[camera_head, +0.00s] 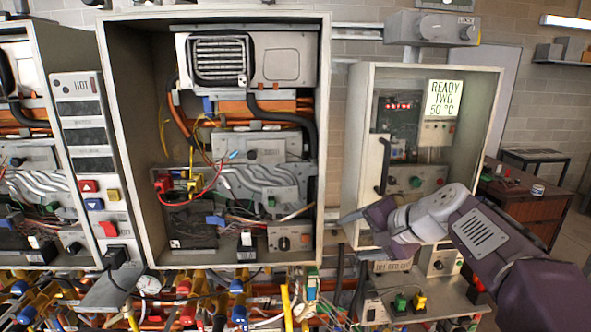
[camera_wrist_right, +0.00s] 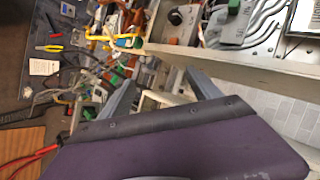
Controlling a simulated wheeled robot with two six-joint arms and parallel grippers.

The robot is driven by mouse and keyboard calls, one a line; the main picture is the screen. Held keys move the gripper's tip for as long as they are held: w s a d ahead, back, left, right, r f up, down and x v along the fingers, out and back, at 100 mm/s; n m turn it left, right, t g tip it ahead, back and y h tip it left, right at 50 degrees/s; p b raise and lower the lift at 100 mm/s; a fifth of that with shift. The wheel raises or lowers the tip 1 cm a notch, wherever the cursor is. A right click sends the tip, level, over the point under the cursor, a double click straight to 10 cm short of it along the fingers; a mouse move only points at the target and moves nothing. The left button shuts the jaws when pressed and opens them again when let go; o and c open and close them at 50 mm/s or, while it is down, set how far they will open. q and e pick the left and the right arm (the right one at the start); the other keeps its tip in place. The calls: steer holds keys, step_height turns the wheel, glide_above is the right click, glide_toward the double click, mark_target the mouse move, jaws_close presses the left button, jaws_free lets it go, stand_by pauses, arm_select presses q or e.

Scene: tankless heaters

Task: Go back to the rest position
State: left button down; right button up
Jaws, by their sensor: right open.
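My right gripper (camera_head: 352,224) reaches in from the right in the head view, on a purple and grey arm. Whether the fingers touch the cabinet edge cannot be told. My left gripper is not in view.
A lit display (camera_head: 444,98) reads READY TWO 50 °C. A panel with HOT buttons (camera_head: 92,187) stands left of the large cabinet. Pipes, valves and cables crowd the area below. A brown desk (camera_head: 530,208) stands at the right.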

steer(key=s+f+n+g+h+b, duration=0.1)
steer(key=s+f+g, duration=0.1)
steer(key=s+f, duration=0.35)
steer(key=s+a+f+n+g+h, duration=0.1)
steer(key=s+f, duration=0.2)
steer(key=f, duration=0.6)
steer(key=s+f+n+g+h+b, duration=0.15)
steer(key=s+f, duration=0.25)
steer(key=f, duration=0.4)
steer(key=s+d+f+n+g+h, duration=0.2)
steer(key=s+d+f+n, duration=0.3)
steer(key=s+f, duration=0.4)
steer(key=shift+s+f+g+p, duration=0.3)
steer(key=shift+s+g, duration=0.15)
steer(key=shift+s, duration=0.55)
